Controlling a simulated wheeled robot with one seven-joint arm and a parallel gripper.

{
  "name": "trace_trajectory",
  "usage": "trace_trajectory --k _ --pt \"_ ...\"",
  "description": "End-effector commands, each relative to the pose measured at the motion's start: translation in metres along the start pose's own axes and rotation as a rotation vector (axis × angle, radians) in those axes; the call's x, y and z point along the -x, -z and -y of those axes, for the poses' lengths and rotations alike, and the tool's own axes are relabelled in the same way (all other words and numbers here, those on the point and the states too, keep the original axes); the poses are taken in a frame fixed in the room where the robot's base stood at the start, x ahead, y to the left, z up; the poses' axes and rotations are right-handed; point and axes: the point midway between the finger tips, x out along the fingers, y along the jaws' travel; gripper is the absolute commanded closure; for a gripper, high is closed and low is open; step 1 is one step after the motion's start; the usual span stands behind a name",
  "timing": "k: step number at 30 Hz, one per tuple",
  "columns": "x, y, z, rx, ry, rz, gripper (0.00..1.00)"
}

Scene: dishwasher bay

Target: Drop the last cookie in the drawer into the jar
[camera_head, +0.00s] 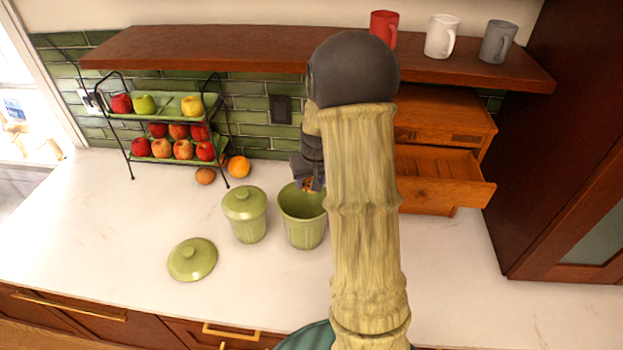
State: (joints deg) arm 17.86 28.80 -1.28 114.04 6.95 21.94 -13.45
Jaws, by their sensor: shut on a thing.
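The open jar (302,232) is green and ribbed and stands upright on the counter without a lid. My gripper (314,185) is over the rim of this jar at its far right side. It is shut on a small brown thing, the cookie (309,186), of which only a sliver shows. The wooden drawer (440,180) is pulled open in a small cabinet at the right; the part of its inside that I see looks bare. My arm covers the drawer's left side and part of the jar's right side.
A second green jar (245,217) with its lid on stands just left. A loose green lid (192,259) lies on the counter. A two-tier fruit rack (131,122) stands at the back left. A wooden shelf (200,48) with mugs spans above.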

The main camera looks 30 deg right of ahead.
Motion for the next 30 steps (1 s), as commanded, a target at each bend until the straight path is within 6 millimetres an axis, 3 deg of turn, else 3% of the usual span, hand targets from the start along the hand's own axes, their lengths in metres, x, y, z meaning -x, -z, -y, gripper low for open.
trace_trajectory --k 2,6,7,20,30 --pt "0.0 0.0 0.0 0.0 0.0 0.0 0.55" --pt "0.0 0.0 0.0 0.0 0.0 0.0 0.26" --pt "0.0 0.0 0.0 0.0 0.0 0.0 0.24" --pt "0.008 0.001 0.0 0.0 0.0 -0.004 0.24" --pt "0.056 0.001 0.0 0.0 -0.001 -0.006 0.24"
